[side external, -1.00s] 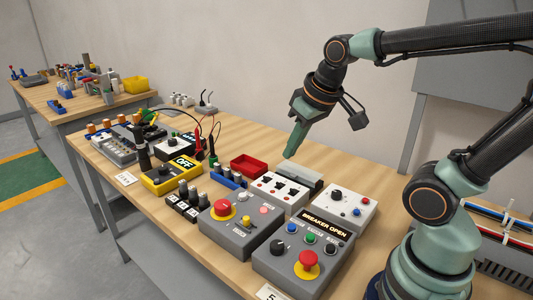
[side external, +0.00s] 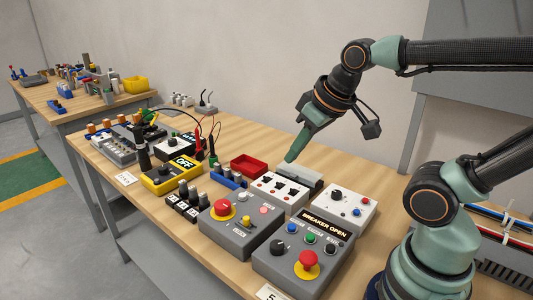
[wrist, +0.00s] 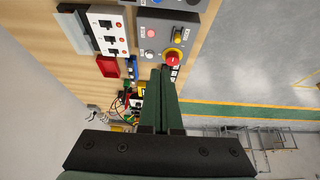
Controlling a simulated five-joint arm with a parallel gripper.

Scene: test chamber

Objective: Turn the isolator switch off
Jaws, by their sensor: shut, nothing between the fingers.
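My gripper (side external: 290,158) is shut and empty, pointing down and left above the workbench, near the grey tray behind the white switch box. Its closed green fingers also show in the wrist view (wrist: 160,72). No label marks an isolator switch legibly. A grey box (side external: 240,238) carries a red knob on a yellow base (side external: 222,209), which shows in the wrist view (wrist: 173,57) just beyond the fingertips. A second grey box (side external: 290,280) reads BREAKER OPEN and has a red mushroom button (side external: 308,258) and a black rotary knob (side external: 278,246). I touch none of them.
A white box with toggles (side external: 278,190), another white box with a black knob (side external: 340,208), a red tray (side external: 249,165) and a yellow meter reading OFF (side external: 170,178) crowd the bench (side external: 350,180). Bare wood lies along the wall.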

